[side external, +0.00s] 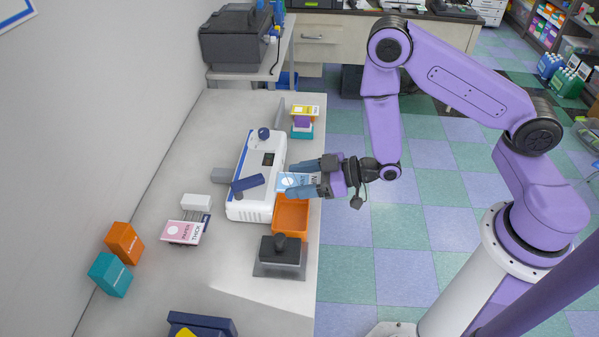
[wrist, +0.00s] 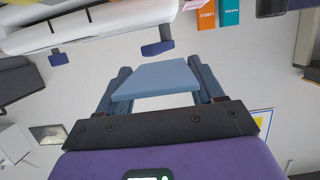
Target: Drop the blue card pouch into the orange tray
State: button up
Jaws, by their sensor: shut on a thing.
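The blue card pouch (side external: 289,181) is a flat light-blue piece with a white label, held between the fingers of my gripper (side external: 302,178). The orange tray (side external: 291,216) sits on the worktop just below the pouch in the side view, beside the white machine. The pouch appears above the tray's far end; its exact height is unclear. In the wrist view the pouch (wrist: 165,78) spans the gap between both blue fingers, showing a plain blue face. The tray cannot be made out there.
A white laminator-like machine (side external: 252,180) with blue knobs stands left of the pouch. A black stamp-like block (side external: 280,250) is in front of the tray. Small boxes (side external: 303,122) stand behind. A pink-labelled pack (side external: 183,232) and orange and teal boxes (side external: 124,243) are to the left.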

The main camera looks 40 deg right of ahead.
jog(key=shift+f, duration=1.3)
jog(key=o, duration=1.3)
jog(key=v, duration=1.2)
